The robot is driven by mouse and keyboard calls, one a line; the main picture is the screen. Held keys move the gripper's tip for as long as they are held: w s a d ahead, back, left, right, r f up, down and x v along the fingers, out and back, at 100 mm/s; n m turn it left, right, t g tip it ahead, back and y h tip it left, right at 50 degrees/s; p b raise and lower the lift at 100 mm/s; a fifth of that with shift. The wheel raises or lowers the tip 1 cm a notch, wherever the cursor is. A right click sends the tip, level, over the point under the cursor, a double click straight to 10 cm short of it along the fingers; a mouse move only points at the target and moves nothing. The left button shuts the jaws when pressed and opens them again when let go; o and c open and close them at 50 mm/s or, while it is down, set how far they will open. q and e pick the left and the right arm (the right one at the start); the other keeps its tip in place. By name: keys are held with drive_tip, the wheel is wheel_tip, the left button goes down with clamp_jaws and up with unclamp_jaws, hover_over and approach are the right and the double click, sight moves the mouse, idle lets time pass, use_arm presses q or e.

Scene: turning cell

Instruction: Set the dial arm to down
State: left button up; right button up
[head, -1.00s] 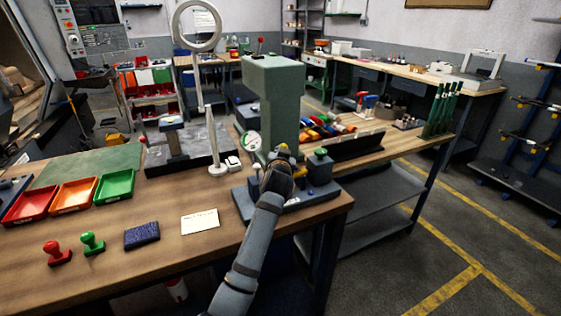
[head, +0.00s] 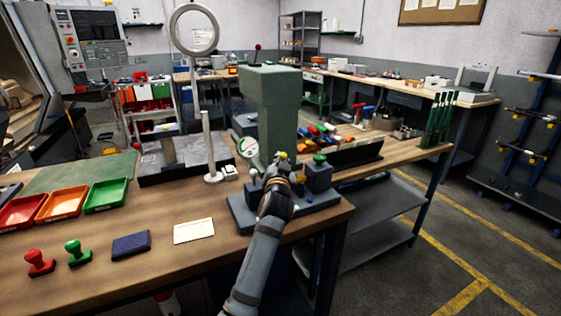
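The dial (head: 248,147) has a round white face and sits low at the left side of a tall green upright (head: 269,112) on the wooden bench. I cannot make out which way its arm points. The upright stands behind a dark blue-grey base plate (head: 313,207) that carries small fittings.
A ring lamp (head: 195,28) on a white post stands left of the dial. Red, orange and green trays (head: 107,194), two stamps (head: 77,252), a blue pad (head: 131,244) and a white card (head: 194,231) lie left on the bench. A dark rack (head: 350,160) is at right.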

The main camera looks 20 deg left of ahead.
use_arm(q)
drive_tip(key=o, duration=0.5)
drive_tip(key=shift+w+r, duration=0.15)
drive_tip(key=shift+r, duration=0.2)
drive_tip(key=shift+c, duration=0.2)
drive_tip(key=shift+o, duration=0.2)
drive_tip(key=shift+d, duration=0.1)
drive_tip(key=shift+f, duration=0.1)
wheel_tip(320, 180, up, 10)
drive_tip(key=shift+r, duration=0.1)
drive_tip(key=shift+s, duration=0.2)
